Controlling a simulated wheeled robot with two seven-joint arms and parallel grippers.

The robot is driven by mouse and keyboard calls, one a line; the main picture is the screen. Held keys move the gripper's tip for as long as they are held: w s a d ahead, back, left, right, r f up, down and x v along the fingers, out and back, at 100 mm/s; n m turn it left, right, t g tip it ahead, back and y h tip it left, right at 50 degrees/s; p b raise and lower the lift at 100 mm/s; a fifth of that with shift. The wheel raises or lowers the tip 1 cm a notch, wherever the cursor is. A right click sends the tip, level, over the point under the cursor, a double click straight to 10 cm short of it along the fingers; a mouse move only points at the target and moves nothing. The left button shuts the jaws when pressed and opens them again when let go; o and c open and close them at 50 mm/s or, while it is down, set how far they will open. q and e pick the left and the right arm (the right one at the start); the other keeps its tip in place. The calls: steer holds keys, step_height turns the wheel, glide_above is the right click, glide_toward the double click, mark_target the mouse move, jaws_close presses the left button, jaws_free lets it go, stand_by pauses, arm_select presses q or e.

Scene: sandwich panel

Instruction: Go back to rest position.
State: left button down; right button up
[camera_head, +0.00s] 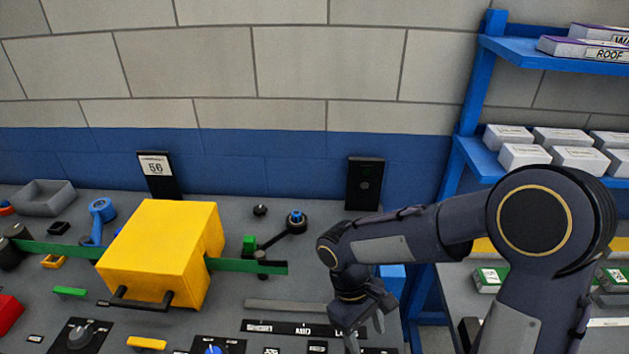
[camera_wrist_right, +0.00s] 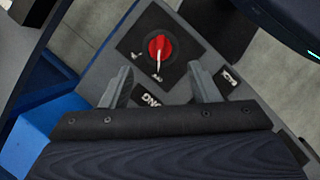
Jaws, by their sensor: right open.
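My right arm comes in from the right in the head view, and its gripper (camera_head: 362,332) hangs over the right end of the grey panel (camera_head: 290,292). In the right wrist view the gripper (camera_wrist_right: 162,92) is open, with nothing between its two fingers. A red rotary knob (camera_wrist_right: 160,47) on a black plate lies beyond the fingertips, apart from them. A label reading "LONG" (camera_wrist_right: 151,99) shows between the fingers. My left gripper is not in view.
A yellow box (camera_head: 155,250) with a black handle stands on the panel, with a green strip (camera_head: 245,266) beside it. Knobs, switches and small blocks lie around it. A blue shelf (camera_head: 480,100) with white boxes stands at the right. A grey bin (camera_head: 45,198) is at the far left.

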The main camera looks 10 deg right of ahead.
steer(key=s+d+r+m+t+y, duration=0.4)
steer(key=s+r+m+t+y, duration=0.2)
steer(key=r, duration=0.5)
steer(key=shift+s+m+t, duration=1.1)
steer(key=shift+s+t, duration=0.7)
steer(key=shift+s, duration=0.05)
steer(key=shift+d, duration=0.1)
